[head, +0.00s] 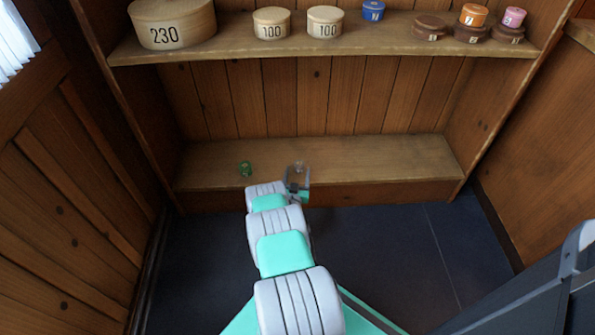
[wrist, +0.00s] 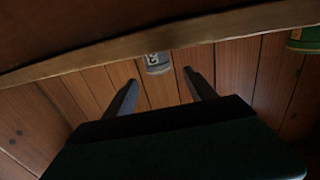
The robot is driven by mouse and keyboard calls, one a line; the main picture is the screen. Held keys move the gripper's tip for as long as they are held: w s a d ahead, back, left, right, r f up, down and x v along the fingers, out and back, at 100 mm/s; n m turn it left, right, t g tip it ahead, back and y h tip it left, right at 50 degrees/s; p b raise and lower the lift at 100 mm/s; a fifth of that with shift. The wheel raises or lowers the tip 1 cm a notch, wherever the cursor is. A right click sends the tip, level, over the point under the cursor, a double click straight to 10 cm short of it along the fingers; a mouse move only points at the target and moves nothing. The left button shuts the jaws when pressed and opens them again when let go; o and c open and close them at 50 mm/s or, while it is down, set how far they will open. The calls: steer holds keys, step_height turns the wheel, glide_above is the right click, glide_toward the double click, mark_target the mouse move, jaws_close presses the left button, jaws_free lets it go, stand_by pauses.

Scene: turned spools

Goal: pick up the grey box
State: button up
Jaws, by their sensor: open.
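The grey box (wrist: 157,62) is a small round box with dark figures on a pale label. In the wrist view it appears upside down against the shelf board, between the lines of my two fingers. In the head view the grey box (head: 300,167) stands on the lower shelf just beyond my gripper (head: 298,186), which partly hides its lower part. My gripper (wrist: 160,76) is open, with its fingers apart and nothing held. I cannot tell how far the fingertips are from the box.
A small green box (head: 245,168) stands left of the grey box on the lower shelf (head: 390,160); it also shows in the wrist view (wrist: 305,39). The upper shelf (head: 230,46) holds several round boxes. The lower shelf's right part is clear.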

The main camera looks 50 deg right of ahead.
mark_target(299, 167)
steer(key=b+x, duration=0.1)
steer(key=x, duration=0.1)
steer(key=b+x, duration=0.2)
steer(key=x, duration=0.1)
steer(key=shift+d+f, duration=0.2)
steer(key=shift+f, duration=0.05)
jaws_close()
stand_by(0.4)
